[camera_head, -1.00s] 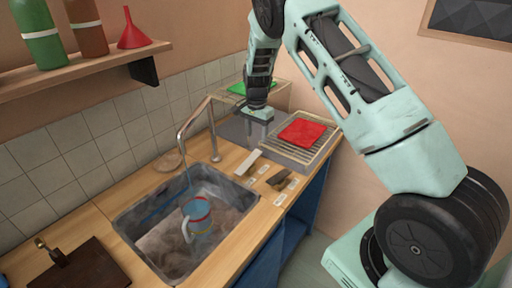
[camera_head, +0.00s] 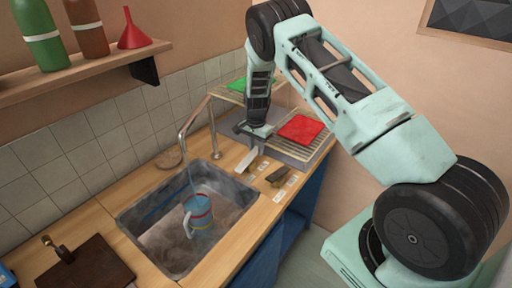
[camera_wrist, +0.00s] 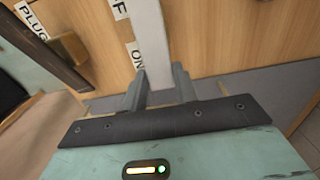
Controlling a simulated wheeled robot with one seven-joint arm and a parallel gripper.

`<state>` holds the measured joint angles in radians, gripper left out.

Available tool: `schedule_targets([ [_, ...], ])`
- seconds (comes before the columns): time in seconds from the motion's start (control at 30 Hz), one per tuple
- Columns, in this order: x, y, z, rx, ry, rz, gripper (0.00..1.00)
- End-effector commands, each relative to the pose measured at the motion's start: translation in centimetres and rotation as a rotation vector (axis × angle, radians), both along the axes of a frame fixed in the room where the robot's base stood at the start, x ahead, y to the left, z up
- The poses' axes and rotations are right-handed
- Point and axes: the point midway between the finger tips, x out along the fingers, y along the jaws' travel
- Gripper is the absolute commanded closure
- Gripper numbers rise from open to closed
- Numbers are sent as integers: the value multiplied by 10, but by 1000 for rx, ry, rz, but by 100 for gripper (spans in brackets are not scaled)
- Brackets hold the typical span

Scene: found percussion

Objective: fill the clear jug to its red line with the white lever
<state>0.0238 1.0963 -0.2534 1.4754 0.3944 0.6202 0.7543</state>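The clear jug (camera_head: 200,212) stands upright in the sink and looks bluish, with a red band near its rim and a handle on the left. The liquid level is too small to read. The white lever (camera_head: 246,161) is on the counter right of the sink. My gripper (camera_head: 252,134) is at the lever's far end. In the wrist view, the white lever (camera_wrist: 152,35) runs between the two fingers of my gripper (camera_wrist: 160,80). The fingers are close to its sides, but I cannot tell whether they press on it. OFF and ON labels are left of the lever.
The tap (camera_head: 184,140) arches over the sink (camera_head: 130,222). A dark lever (camera_head: 279,174) is right of the white one; a PLUG label (camera_wrist: 32,18) shows in the wrist view. A brown board (camera_head: 95,268) is left.

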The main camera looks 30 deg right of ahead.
Motion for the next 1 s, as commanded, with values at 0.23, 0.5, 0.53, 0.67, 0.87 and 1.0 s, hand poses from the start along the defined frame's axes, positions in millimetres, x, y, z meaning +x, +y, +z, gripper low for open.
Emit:
schedule_targets([
  [0.23,-1,3,1,-43,-13,4,94],
  [0.5,-2,5,6,-117,-42,0,94],
  [0.53,-1,4,6,-117,-42,0,94],
  [0.67,-1,4,6,-116,-42,0,94],
  [0.87,-1,4,6,-116,-42,0,49],
  [1.0,-1,4,6,-115,-42,0,49],
])
